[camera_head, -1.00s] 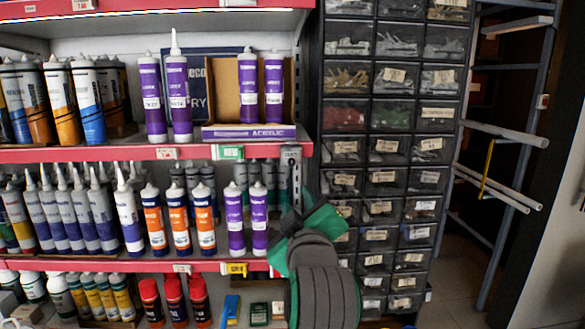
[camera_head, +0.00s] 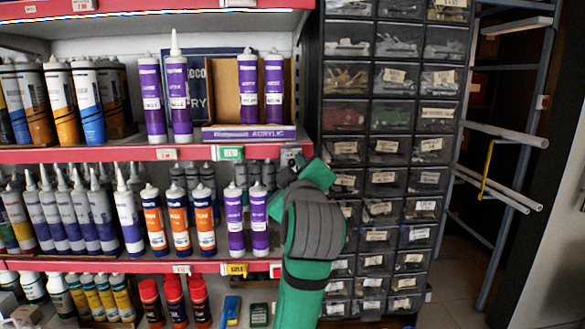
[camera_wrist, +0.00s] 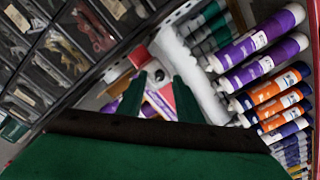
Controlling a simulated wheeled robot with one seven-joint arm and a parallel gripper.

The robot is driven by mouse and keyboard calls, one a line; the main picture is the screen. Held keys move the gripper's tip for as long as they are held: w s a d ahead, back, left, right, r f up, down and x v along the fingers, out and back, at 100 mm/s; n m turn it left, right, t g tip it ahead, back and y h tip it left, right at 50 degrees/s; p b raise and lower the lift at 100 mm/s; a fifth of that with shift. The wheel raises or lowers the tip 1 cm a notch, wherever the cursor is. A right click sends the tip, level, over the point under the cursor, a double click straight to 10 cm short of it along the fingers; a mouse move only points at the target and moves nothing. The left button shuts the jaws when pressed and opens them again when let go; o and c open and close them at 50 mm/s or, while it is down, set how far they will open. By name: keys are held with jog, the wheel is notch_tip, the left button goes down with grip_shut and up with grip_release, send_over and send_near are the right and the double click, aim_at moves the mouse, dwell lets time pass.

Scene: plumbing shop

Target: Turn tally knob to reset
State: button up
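The tally counter (camera_head: 290,153) is a small grey box on the front edge of the middle shelf, at its right end; my gripper partly covers it in the head view. In the wrist view, a pale grey piece with a small round dark-centred knob (camera_wrist: 159,75) shows just past and between the fingertips. My gripper (camera_wrist: 160,84) is open, its two green fingers apart with nothing between them. In the head view my gripper (camera_head: 291,172) is just below the counter. Whether a finger touches the knob cannot be told.
Purple tubes (camera_head: 258,218) stand on the lower shelf left of my arm, with orange tubes (camera_head: 179,230) beyond. A black cabinet of small drawers (camera_head: 390,115) stands close on the right. The red shelf edge (camera_head: 110,154) runs leftward from the counter.

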jog(key=shift+w, duration=0.7)
grip_shut()
